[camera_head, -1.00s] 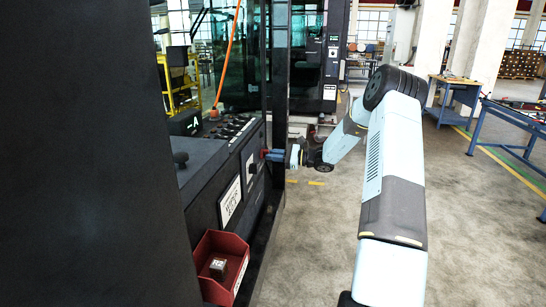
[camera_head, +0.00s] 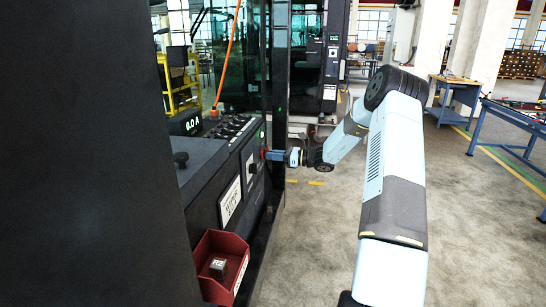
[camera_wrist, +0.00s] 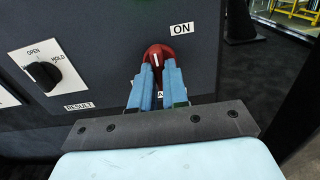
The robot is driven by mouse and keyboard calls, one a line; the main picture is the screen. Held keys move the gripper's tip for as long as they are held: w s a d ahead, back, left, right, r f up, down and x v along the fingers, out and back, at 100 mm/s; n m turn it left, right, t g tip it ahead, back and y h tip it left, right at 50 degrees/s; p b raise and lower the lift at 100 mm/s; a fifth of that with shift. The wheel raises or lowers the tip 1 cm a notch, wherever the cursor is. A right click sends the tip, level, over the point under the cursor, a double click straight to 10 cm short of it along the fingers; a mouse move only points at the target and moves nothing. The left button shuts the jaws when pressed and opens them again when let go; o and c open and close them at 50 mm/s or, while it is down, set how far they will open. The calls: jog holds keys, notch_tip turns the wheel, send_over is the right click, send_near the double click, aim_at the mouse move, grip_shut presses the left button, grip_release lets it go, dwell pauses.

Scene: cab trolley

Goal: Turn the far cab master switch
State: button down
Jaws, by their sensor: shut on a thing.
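The far cab master switch is a red rotary knob (camera_wrist: 155,51) on the dark panel in the wrist view. Its white mark points roughly upward in that view, and the ON label (camera_wrist: 181,29) is up and to its right. My gripper (camera_wrist: 158,66) is shut on the knob with its two blue fingers on either side. A label below the knob is mostly hidden by the fingers. In the head view my gripper (camera_head: 271,155) reaches the far end of the console side, and the knob is only a small red patch there.
A black OPEN/HOLD knob (camera_wrist: 45,74) is left of the switch, above a RESULT label (camera_wrist: 79,106). A display (camera_head: 186,123) reads 0.0 A. Open floor lies right of the console.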

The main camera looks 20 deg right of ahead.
jog(key=shift+f, duration=0.2)
jog(key=c, duration=1.1)
grip_release()
jog(key=shift+r, duration=0.15)
jog(key=shift+c, duration=0.2)
jog(key=shift+d, duration=0.1)
jog(key=v, duration=1.3)
jog(key=shift+s+d, duration=0.2)
jog(key=shift+d, duration=0.05)
